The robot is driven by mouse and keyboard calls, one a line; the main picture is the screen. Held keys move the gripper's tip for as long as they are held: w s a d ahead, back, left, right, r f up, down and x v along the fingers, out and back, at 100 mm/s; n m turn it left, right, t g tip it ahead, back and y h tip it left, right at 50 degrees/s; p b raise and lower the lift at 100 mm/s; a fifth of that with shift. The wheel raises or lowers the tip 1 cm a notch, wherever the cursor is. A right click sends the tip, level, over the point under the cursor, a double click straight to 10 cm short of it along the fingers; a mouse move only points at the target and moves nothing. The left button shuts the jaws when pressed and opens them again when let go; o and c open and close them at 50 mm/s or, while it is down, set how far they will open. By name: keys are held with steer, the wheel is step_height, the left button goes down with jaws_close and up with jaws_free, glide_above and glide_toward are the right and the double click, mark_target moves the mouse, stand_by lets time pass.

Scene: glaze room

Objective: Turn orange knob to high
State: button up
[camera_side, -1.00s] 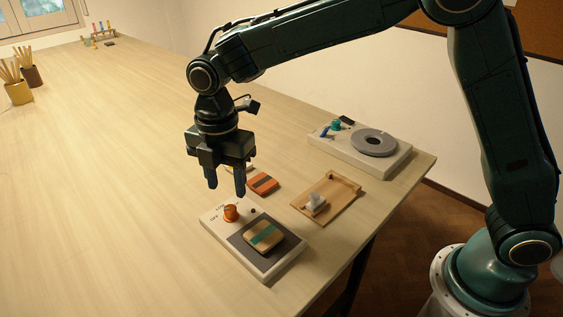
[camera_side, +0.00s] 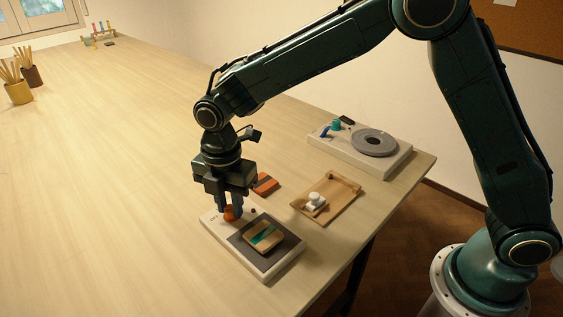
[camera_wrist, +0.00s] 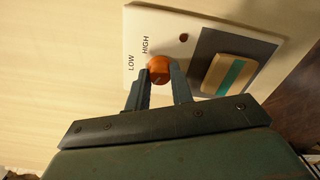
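The orange knob (camera_wrist: 159,69) sits on a pale control box (camera_wrist: 137,50) with LOW and HIGH printed beside it. The side view also shows the knob (camera_side: 230,213) at the box's (camera_side: 208,221) far left corner. My gripper (camera_side: 231,209) points down with one finger on each side of the knob. In the wrist view, its fingertips (camera_wrist: 158,72) press close against the knob and appear shut on it. A faint mark shows on the knob, but I cannot tell which setting it points to.
A tan block with a teal stripe (camera_side: 262,237) lies on the box's dark panel. An orange and dark block (camera_side: 266,183) lies just behind. A wooden tray (camera_side: 342,201) holds a small white object. A wheel unit (camera_side: 400,161) stands at the back right.

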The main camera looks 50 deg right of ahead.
jaws_close()
steer(key=shift+m, duration=0.4)
steer(key=m, duration=1)
steer(key=shift+m, duration=0.4)
steer(key=m, duration=1.2)
steer(key=shift+r, duration=0.1)
steer(key=shift+m, duration=0.3)
